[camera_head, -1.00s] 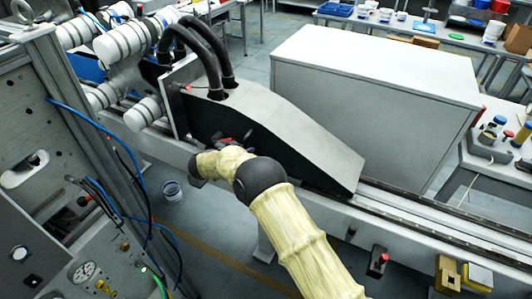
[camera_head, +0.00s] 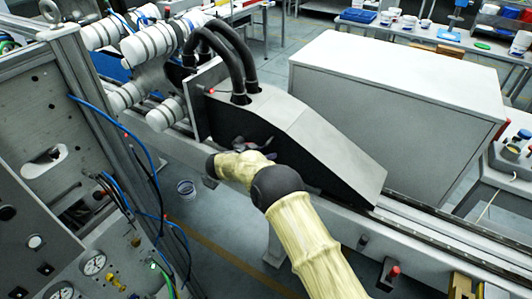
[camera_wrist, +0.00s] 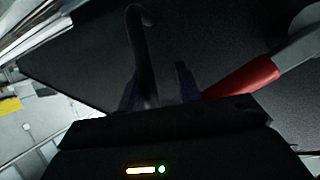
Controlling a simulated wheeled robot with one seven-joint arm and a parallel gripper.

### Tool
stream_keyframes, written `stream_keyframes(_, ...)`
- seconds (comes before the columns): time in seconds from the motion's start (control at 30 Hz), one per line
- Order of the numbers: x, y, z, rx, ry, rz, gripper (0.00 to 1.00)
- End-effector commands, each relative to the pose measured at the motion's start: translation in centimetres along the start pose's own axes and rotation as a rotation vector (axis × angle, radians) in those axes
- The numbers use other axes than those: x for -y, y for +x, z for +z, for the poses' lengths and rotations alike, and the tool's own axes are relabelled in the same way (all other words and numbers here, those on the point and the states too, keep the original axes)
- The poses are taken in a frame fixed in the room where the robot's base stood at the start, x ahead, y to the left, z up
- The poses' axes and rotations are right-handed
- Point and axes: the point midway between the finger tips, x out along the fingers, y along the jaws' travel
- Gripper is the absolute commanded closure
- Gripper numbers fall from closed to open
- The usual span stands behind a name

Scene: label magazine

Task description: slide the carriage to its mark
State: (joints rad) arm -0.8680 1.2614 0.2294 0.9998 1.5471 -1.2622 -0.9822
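The carriage (camera_head: 322,142), a grey and black wedge-shaped housing with two black hoses on top, sits on the long rail (camera_head: 430,232) in the head view. My gripper (camera_wrist: 160,88) is at its dark near side; in the head view my pale arm hides most of that spot. In the wrist view my two dark purple fingers stand apart, with a dark hooked bar (camera_wrist: 146,50) showing between them. A gap shows between the bar and the right finger. A red-gripped lever (camera_wrist: 243,78) lies just right of the fingers. I cannot make out the mark.
A large grey cabinet (camera_head: 400,85) stands behind the rail. A panel with gauges and hoses (camera_head: 60,190) is close on the left. White rollers (camera_head: 145,45) are at the rail's far left. A red-topped device (camera_head: 392,272) sits at the rail's front edge. The rail right of the carriage looks clear.

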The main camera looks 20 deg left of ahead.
Motion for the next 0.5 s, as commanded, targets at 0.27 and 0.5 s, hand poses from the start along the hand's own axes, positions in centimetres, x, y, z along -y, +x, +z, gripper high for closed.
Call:
stream_keyframes(0.27,1.9,-2.1,0.1,0.010,0.002,-0.059,0.64)
stream_keyframes(0.5,1.2,-1.1,-0.2,0.009,0.006,-0.040,0.64)
